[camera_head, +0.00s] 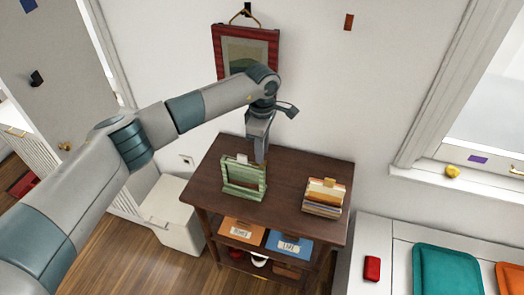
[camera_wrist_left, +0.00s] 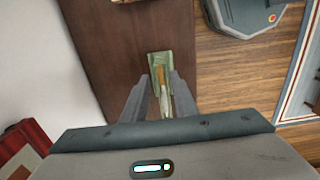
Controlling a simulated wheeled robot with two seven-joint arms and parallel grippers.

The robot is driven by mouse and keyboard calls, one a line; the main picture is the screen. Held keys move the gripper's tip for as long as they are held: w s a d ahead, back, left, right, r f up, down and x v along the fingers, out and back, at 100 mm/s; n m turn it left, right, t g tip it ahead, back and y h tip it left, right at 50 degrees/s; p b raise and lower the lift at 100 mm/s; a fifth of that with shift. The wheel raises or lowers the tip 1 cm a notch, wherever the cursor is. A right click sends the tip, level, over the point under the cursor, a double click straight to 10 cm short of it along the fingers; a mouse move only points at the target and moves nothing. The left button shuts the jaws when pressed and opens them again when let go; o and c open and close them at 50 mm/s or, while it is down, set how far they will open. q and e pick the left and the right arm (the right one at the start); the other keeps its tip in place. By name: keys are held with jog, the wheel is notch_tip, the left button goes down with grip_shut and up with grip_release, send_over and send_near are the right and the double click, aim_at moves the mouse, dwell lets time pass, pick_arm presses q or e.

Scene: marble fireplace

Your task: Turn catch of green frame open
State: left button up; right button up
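The green frame (camera_head: 232,187) stands on the dark wooden cabinet top (camera_head: 290,168), left of centre in the head view. It also shows in the left wrist view (camera_wrist_left: 154,60), beyond my fingers. A small tan piece (camera_wrist_left: 160,74), perhaps the catch, shows on it there; whether it is turned cannot be told. My left gripper (camera_head: 261,158) points down just behind the frame's right part in the head view. In the wrist view its two fingers (camera_wrist_left: 161,100) are apart, with the frame seen between them and no clear grip on anything. My right gripper is not in view.
A stack of cards or folders (camera_head: 323,198) stands on the cabinet's right side. Orange (camera_head: 243,232) and blue (camera_head: 288,246) boxes sit on the shelf below. A red framed picture (camera_head: 246,52) hangs behind my arm. The cabinet top between frame and stack is clear.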

pick_arm(q)
jog(key=shift+f+p, duration=0.35)
jog(key=shift+f, duration=1.1)
grip_shut()
